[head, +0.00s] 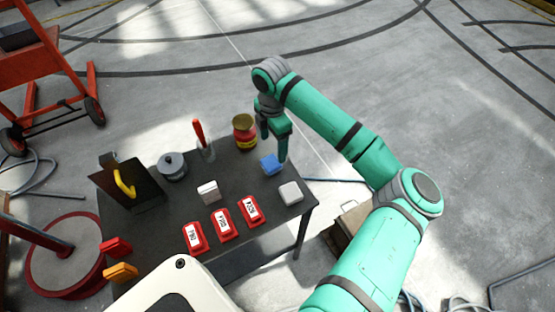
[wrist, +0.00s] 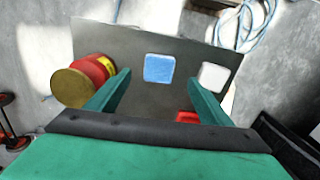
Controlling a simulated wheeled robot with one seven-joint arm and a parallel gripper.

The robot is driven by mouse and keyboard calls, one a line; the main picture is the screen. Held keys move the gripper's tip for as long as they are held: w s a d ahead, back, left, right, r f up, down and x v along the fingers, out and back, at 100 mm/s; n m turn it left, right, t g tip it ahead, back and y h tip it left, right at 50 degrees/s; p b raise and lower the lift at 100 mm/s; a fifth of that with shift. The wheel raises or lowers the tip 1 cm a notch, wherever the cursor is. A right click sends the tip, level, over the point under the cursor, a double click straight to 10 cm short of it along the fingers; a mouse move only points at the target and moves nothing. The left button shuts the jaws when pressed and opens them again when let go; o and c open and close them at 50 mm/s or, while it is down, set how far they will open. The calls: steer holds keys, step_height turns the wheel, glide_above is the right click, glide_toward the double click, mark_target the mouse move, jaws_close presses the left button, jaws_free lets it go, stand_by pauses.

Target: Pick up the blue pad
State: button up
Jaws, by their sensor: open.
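The blue pad (head: 269,164) lies on the dark table (head: 240,176) near its far right part. In the wrist view the blue pad (wrist: 159,69) sits beyond and between my two fingertips, apart from them. My gripper (head: 275,146) is above the table beside the pad, with its fingers pointing down. In the wrist view my gripper (wrist: 164,80) is open, with nothing between its fingers.
A red jar with a gold lid (head: 244,132) stands close to the pad, near my left finger in the wrist view. A white pad (head: 290,193) lies on the other side. Several red labelled blocks (head: 223,224) and a grey pot (head: 172,167) are on the table.

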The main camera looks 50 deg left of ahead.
mark_target(271, 162)
steer(key=f, duration=0.1)
steer(key=s+f, duration=0.1)
steer(key=f, duration=0.1)
steer(key=shift+s+a+f, duration=0.15)
steer(key=shift+a+f, duration=0.05)
steer(key=shift+f, duration=0.05)
steer(key=shift+w+d+f, duration=0.1)
steer(key=shift+f, duration=1.2)
steer(key=shift+w+f, duration=0.1)
steer(key=shift+f, duration=1.15)
steer(key=c, duration=1.1)
